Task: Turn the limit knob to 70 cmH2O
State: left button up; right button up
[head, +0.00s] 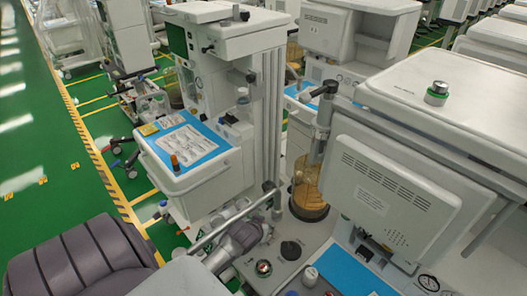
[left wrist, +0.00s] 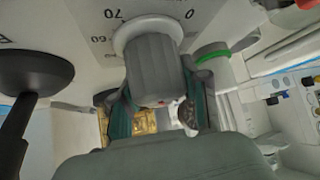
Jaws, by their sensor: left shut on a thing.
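The limit knob (left wrist: 155,68) is a ribbed dark-grey cylinder on a pale round collar, in the middle of the left wrist view. A printed scale on the pale panel (left wrist: 92,20) around it shows 70 at upper left and 0 at the right. The knob's pointer against the scale is not clear. My left gripper (left wrist: 158,88) is shut on the knob, one finger on each side. In the head view my left gripper (head: 258,232) is at the cart's near left edge and hides the knob. My right gripper is not in view.
An amber canister (head: 309,195) stands behind. A white monitor housing (head: 390,185) is to the right. Another cart (head: 190,150) stands at upper left.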

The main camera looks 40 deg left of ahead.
pick_arm(q)
jog(key=shift+w, duration=0.1)
jog(key=o, duration=1.2)
jog(key=v, duration=1.2)
